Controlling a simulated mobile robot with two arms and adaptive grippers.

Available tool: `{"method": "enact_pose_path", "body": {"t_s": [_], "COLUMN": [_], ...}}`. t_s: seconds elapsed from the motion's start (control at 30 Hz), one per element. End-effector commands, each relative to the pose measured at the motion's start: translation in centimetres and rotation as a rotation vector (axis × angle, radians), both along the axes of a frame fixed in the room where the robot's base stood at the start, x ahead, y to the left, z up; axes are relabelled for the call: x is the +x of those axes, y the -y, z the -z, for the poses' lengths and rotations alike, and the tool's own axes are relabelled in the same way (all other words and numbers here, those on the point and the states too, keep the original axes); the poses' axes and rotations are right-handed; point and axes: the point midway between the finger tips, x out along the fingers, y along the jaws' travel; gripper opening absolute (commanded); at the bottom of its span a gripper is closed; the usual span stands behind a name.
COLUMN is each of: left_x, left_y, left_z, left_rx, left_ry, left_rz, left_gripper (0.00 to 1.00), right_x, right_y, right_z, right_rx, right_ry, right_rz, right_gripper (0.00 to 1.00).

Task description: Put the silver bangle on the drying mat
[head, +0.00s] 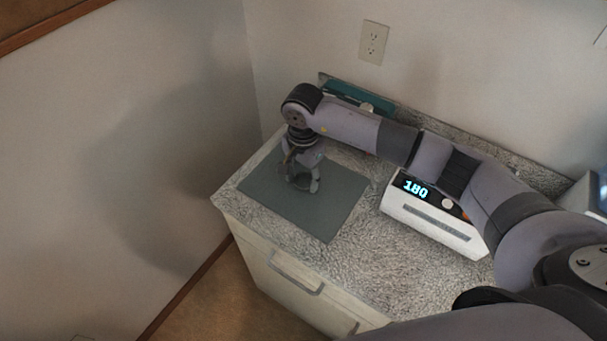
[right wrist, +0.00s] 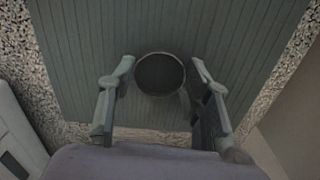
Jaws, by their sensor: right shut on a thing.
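The silver bangle (right wrist: 138,72) shows in the right wrist view as a thin round ring between my right gripper's fingers. My right gripper (head: 302,184) is shut on it, over the middle of the drying mat, and points down. In the right wrist view the fingers (right wrist: 161,64) stand on either side of the ring. The drying mat (head: 335,205) is a flat grey-green ribbed sheet on the counter; it fills most of the right wrist view (right wrist: 85,35). I cannot tell whether the bangle touches the mat. In the head view the fingers largely hide the bangle. My left gripper is not in view.
A white appliance (head: 430,222) with a lit display reading 180 stands right of the mat, below my right arm. A teal object (head: 343,91) lies at the back, partly behind my arm. The speckled counter (head: 350,262) has bare room in front. Walls close off the left and back.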

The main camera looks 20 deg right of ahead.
Motion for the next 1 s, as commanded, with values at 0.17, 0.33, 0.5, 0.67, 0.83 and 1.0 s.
{"method": "enact_pose_path", "body": {"t_s": [0.17,0.33,0.5,0.67,0.83,1.0], "left_x": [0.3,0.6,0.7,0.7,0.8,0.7], "left_y": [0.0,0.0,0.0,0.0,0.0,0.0], "left_z": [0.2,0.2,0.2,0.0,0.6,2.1], "left_rx": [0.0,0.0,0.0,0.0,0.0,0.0], "left_ry": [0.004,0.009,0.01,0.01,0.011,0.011], "left_rz": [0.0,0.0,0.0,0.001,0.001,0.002], "left_gripper": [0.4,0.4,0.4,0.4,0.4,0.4], "right_x": [0.0,0.0,0.0,0.0,0.2,0.2], "right_y": [0.0,0.0,0.0,0.0,0.0,0.0], "right_z": [0.1,0.1,0.1,0.0,-1.3,-4.8], "right_rx": [0.0,0.0,0.0,0.0,0.001,0.0], "right_ry": [0.0,0.0,0.0,0.0,0.006,0.008], "right_rz": [0.0,0.0,0.001,0.001,0.0,-0.001], "right_gripper": [0.52,0.63,0.65,0.65,0.65,0.65]}}
